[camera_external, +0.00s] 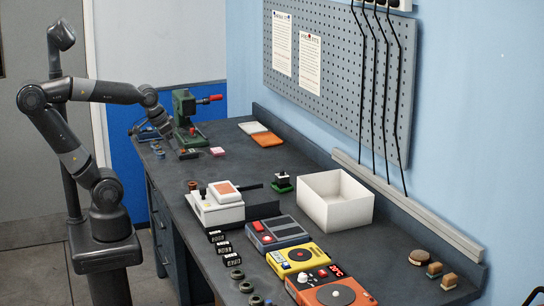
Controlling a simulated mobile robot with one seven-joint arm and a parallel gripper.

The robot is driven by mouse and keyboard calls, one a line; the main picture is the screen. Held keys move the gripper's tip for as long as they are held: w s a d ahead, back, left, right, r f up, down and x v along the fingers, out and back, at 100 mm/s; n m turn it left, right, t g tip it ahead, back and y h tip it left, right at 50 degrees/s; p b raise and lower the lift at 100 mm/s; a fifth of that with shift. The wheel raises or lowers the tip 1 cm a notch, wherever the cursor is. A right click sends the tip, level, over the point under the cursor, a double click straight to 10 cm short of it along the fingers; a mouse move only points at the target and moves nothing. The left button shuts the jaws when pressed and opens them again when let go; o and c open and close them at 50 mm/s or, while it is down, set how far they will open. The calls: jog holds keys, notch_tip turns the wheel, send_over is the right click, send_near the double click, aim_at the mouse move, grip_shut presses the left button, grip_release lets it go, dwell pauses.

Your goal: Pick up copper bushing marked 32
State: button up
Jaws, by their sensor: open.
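My gripper (172,143) hangs over the far left part of the bench, beside the green press. It is small and dark here, and I see nothing held in it. A dark, brownish low piece (188,154) lies just right of the gripper. Any of these may be the copper bushing marked 32, but no marking can be read at this size.
The green press (185,113) stands close behind my gripper. A pink block (217,151) lies to its right. A white box (335,200), a white device (217,207) and several coloured devices (300,257) fill the nearer bench. The mid-bench behind the white device is fairly clear.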

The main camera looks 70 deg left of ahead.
jog(key=w+a+f+n+g, duration=0.3)
jog(key=w+a+f+g, duration=0.1)
jog(key=w+a+f, duration=0.5)
send_over(193, 187)
jog(key=a, duration=0.2)
jog(key=shift+g, duration=0.3)
notch_tip(193, 187, down, 5)
jog(key=shift+r, duration=0.2)
jog(key=shift+w+d+f, duration=0.15)
jog(key=shift+f, duration=2.6)
jog(key=c, duration=1.1)
jog(key=shift+r, duration=0.1)
